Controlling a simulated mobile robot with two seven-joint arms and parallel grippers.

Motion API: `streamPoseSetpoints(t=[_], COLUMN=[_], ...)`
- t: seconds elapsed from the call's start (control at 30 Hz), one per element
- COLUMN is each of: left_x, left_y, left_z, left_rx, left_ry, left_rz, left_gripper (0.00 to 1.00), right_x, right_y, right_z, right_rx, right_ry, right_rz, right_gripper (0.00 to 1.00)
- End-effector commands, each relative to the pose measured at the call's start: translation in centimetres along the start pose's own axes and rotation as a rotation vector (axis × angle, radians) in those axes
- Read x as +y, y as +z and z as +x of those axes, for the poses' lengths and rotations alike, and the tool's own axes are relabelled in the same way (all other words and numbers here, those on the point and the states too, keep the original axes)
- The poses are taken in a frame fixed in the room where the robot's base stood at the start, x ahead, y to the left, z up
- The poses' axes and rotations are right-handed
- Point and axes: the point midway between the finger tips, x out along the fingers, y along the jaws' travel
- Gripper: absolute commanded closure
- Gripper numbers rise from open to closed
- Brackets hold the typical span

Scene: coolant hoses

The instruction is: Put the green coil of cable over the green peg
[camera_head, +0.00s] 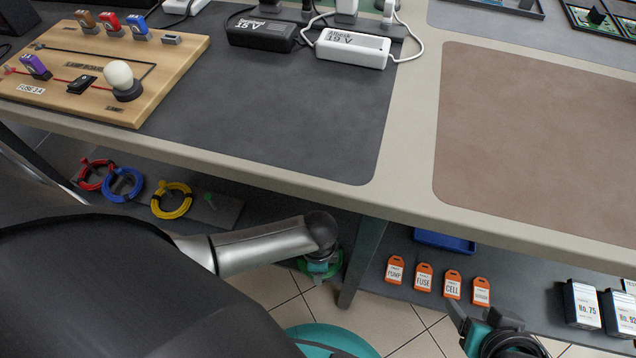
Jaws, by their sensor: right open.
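The green peg (208,199) stands bare on a dark strip on the low shelf, right of the yellow coil. The green coil (337,265) shows partly below the end of my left arm, right of the peg and apart from it. My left gripper (319,265) points down at the green coil. Its fingers are hidden by the wrist, so I cannot tell whether they hold the coil. My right gripper (466,324) is open at the bottom edge, in front of the orange tags, with no object visible in it.
Red (95,174), blue (122,185) and yellow (171,200) coils sit in a row left of the green peg. The tabletop (300,184) overhangs the shelf. A table leg (362,262) stands right of my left gripper. Several orange tags (424,277) lie on the right shelf.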

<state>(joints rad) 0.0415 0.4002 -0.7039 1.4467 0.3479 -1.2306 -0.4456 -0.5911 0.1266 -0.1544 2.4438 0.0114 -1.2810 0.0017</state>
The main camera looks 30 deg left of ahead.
Motion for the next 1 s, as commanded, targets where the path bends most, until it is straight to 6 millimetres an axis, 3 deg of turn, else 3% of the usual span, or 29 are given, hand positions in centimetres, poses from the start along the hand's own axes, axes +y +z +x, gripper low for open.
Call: streamPoseSetpoints(t=[0.1, 0.33, 1.0], left_x=[0.0, 0.0, 0.0], left_y=[0.0, 0.0, 0.0], left_z=[-0.8, -2.6, -2.9], left_rx=[0.0, 0.0, 0.0], left_ry=[0.0, 0.001, 0.001], left_rz=[0.0, -0.001, 0.0], left_gripper=[0.41, 0.41, 0.41], right_x=[0.6, 1.2, 1.3], right_y=[0.6, 2.2, 2.7], right_z=[-0.8, 0.4, 0.8], right_rx=[-0.064, -0.153, -0.173], right_ry=[0.017, 0.03, 0.032], right_rz=[0.005, 0.012, 0.013], right_gripper=[0.37, 0.37, 0.37])
